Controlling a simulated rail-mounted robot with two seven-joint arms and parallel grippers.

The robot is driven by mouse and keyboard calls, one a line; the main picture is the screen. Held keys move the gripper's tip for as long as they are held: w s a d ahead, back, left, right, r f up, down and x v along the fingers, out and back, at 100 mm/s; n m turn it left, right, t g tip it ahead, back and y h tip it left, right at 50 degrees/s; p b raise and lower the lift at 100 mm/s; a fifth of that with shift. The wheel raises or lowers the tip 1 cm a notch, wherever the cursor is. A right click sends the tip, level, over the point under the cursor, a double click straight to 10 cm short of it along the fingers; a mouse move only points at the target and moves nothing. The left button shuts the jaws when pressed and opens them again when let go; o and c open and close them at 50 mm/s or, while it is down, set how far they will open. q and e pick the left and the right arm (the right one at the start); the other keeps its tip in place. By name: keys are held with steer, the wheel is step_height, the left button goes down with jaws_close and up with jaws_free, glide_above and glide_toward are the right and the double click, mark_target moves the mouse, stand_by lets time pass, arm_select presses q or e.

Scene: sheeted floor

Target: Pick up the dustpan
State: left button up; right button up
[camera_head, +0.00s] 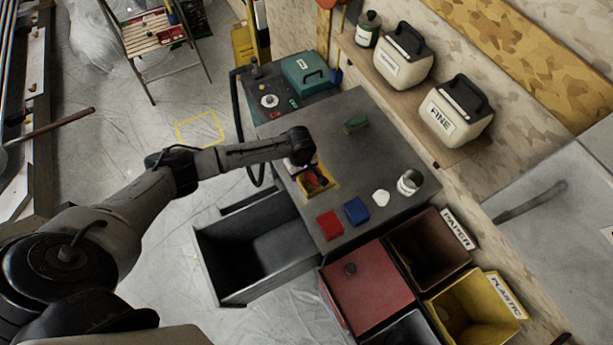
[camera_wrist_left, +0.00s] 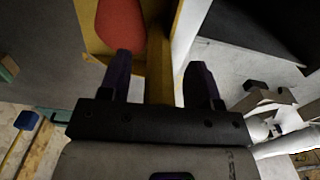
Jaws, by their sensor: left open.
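A yellow tray-like thing (camera_head: 330,183), which looks like the dustpan, lies on the grey worktop (camera_head: 385,150) near its left edge. Something red and dark shows inside it. My left gripper (camera_head: 306,168) is over its far end and hides part of it. In the left wrist view my left gripper (camera_wrist_left: 161,72) is open, one dark finger on each side of a yellow wall (camera_wrist_left: 188,35). A red rounded object (camera_wrist_left: 121,22) lies beside the left finger. I cannot tell whether the fingers touch the yellow wall. My right gripper is not in view.
A red block (camera_head: 330,224), a blue block (camera_head: 357,210), a white lump (camera_head: 380,197), a can (camera_head: 409,182) and a green piece (camera_head: 356,123) sit on the worktop. An open drawer (camera_head: 215,262) juts out below my left arm. Bins (camera_head: 372,283) stand in front.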

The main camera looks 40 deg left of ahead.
arm_select(q)
steer(key=shift+f, duration=0.1)
steer(key=shift+c, duration=0.4)
jaws_close()
